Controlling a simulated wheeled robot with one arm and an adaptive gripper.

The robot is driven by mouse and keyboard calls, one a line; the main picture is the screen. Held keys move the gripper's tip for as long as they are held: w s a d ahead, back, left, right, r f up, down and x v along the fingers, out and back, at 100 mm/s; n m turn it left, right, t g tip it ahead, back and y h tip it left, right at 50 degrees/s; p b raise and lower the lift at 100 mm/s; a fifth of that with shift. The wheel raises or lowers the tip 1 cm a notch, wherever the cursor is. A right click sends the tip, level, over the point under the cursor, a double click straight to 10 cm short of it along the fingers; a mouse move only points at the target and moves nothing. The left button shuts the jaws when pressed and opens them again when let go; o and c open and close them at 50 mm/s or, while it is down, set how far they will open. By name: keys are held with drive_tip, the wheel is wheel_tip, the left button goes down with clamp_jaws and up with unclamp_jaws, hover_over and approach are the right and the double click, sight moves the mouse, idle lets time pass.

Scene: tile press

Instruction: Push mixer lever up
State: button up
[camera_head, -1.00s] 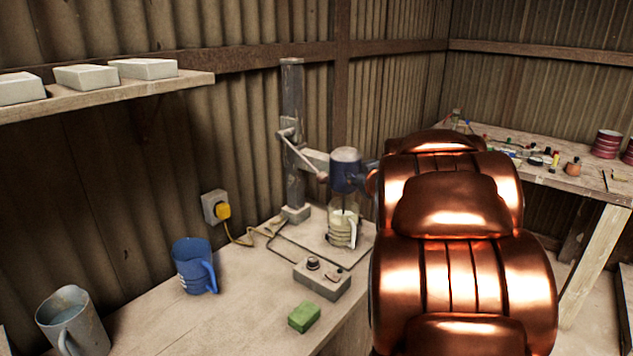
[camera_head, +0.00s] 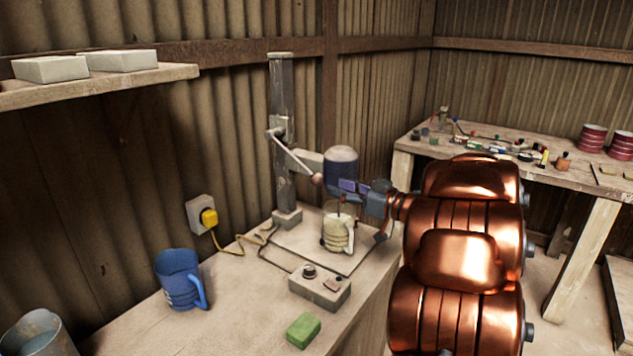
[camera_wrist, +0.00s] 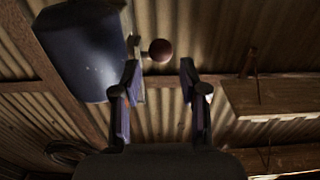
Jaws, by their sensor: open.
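The mixer (camera_head: 341,168) has a dark blue motor head on an upright grey post (camera_head: 283,140). Its lever (camera_head: 293,154) slants down to the right from a pivot on the post and ends in a reddish round knob (camera_head: 318,180). The knob (camera_wrist: 160,50) also shows in the wrist view, ahead of and between the fingertips, with the blue motor head (camera_wrist: 80,50) at left. My gripper (camera_head: 338,190) is open, in front of the motor head and close to the knob; both fingers of my gripper (camera_wrist: 160,72) show in the wrist view. I cannot tell whether they touch the knob.
A cream jug (camera_head: 338,232) stands under the mixer head. A control box (camera_head: 319,287), green block (camera_head: 303,330) and blue jug (camera_head: 180,280) are on the bench (camera_head: 235,320). A wall shelf (camera_head: 120,86) holds pale bricks. A second table (camera_head: 575,177) stands at right.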

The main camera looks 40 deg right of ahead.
sight(317, 181)
drive_tip(key=shift+p+x, duration=0.5)
drive_tip(key=shift+x, duration=3.15)
clamp_jaws()
